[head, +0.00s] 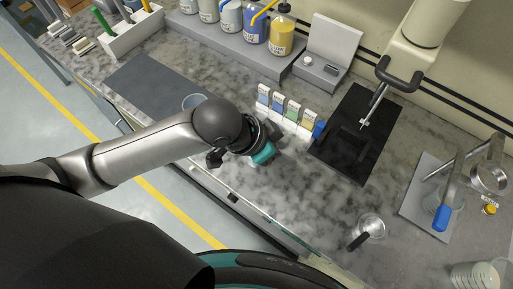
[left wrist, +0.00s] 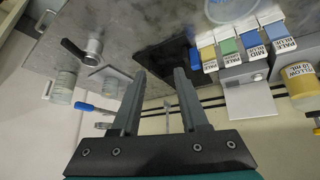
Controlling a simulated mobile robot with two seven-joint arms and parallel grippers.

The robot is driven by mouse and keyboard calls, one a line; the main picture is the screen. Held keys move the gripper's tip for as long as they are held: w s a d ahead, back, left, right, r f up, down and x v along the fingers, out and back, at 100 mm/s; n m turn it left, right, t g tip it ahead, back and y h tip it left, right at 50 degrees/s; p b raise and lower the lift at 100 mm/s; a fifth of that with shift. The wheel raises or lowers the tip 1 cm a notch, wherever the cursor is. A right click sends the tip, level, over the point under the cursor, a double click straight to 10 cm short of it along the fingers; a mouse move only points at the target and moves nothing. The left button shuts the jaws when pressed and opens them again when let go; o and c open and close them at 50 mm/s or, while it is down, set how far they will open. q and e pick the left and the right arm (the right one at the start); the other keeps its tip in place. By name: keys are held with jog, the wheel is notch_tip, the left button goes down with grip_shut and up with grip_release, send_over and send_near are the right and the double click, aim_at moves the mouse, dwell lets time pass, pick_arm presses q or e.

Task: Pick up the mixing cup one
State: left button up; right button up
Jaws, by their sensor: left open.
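A clear, pale round cup (head: 193,102), likely the mixing cup, stands on the grey mat (head: 150,84) at the left of the counter in the head view. My left arm partly covers the area in front of it. A clear round vessel (left wrist: 232,9), perhaps the same cup, is cut off by the top edge of the left wrist view. My left gripper (head: 262,155) is over the counter, right of and nearer than the cup. In the left wrist view its two dark fingers (left wrist: 158,78) are apart with nothing between them. My right gripper does not show.
Small labelled colour boxes (head: 285,108) stand beside a black tray (head: 357,140). Large ink bottles (head: 281,34) line the back. A handled metal cup (head: 370,225) and clear cups (head: 474,276) are at the right. Bare counter lies front centre (head: 290,195).

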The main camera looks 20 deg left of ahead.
pick_arm(q)
jog(key=w+a+f+n+y, duration=0.1)
jog(key=w+a, duration=0.2)
jog(key=a, duration=0.5)
jog(key=w+a+n+y, duration=0.1)
jog(key=w+a+n, duration=0.15)
jog(key=a, duration=0.45)
jog(key=shift+m+g, duration=0.4)
jog(key=shift+m, duration=0.05)
jog(key=x, duration=1.5)
jog(key=shift+a+f+b, duration=0.15)
jog(key=shift+a+b, duration=0.05)
jog(key=shift+b, duration=0.2)
grip_shut()
jog(key=shift+a, duration=0.1)
